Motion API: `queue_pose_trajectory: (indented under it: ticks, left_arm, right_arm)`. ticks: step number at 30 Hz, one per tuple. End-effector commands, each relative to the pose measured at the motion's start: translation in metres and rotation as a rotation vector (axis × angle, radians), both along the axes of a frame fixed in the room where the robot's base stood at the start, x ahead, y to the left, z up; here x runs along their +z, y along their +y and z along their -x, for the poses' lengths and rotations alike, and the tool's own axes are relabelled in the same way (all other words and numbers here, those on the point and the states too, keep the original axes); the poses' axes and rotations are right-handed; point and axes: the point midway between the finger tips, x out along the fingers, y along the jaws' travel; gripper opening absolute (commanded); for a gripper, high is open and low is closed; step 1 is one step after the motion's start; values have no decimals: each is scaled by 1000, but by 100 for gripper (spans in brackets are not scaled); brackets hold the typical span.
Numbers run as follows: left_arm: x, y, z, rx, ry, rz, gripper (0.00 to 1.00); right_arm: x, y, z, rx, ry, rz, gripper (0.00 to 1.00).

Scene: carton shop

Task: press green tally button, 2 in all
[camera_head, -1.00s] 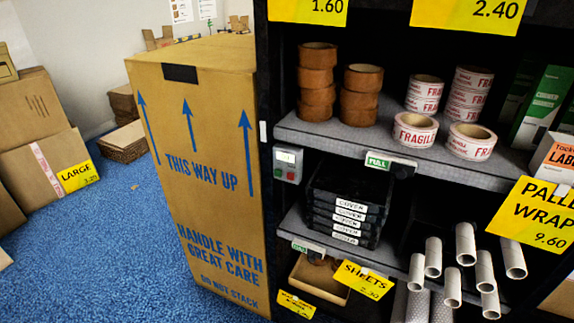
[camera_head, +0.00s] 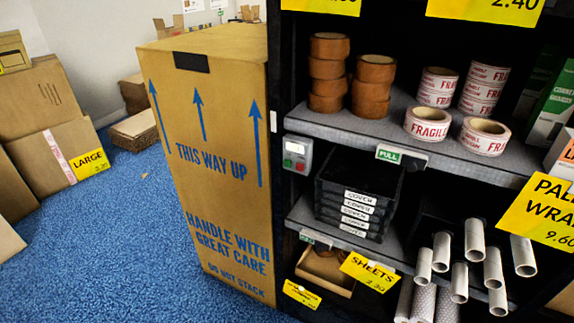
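A small grey tally box (camera_head: 297,154) is fixed to the black upright at the left end of the shelf unit. It has a small display at the top, a green button (camera_head: 288,163) at its lower left and a red button (camera_head: 300,166) to the right of that. The digits on the display are too small to read. Neither of my grippers shows in the head view, so nothing of mine touches the box.
A tall carton (camera_head: 210,170) stands just left of the tally box. Tape rolls (camera_head: 329,72) stand on the upper shelf, with black trays (camera_head: 357,200) below. Cardboard tubes (camera_head: 474,240) stick out at lower right. Blue floor (camera_head: 130,235) is open at the left.

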Motion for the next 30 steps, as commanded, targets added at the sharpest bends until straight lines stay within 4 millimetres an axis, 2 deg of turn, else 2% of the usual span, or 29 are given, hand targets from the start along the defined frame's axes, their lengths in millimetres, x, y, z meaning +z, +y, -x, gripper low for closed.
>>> queue_pose_trajectory:
  ticks: [3, 18, 30]
  left_arm:
    - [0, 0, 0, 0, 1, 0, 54]
    - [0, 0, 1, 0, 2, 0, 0]
    - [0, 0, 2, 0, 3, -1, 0]
  right_arm:
    - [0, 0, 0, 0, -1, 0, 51]
    - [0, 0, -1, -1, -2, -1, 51]
    - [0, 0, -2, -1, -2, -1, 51]
